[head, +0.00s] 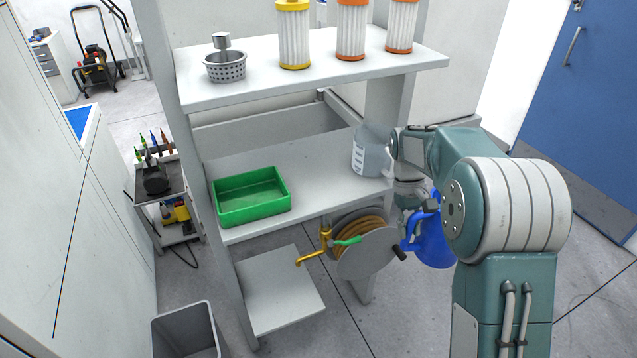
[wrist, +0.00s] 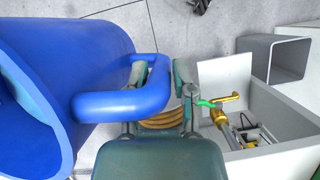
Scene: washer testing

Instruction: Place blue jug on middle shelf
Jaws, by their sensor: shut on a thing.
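The blue jug (head: 437,243) hangs below and to the right of the middle shelf (head: 300,150), partly hidden behind my arm in the head view. In the wrist view the jug (wrist: 60,70) fills the left side, with its mouth toward the lower left. My gripper (head: 413,205) is shut on the jug's handle; in the wrist view its fingers (wrist: 163,85) stand on either side of the handle bar. The jug is off the shelf, outside its right front edge. The middle shelf has bare room at its centre.
A green tray (head: 222,214) sits on the shelf's left part. A clear measuring jug (head: 371,154) stands at its right end, close to my arm. The top shelf (head: 330,72) holds filters and a metal basket. A hose reel (head: 365,245) is below. A grey bin (head: 186,335) stands lower left.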

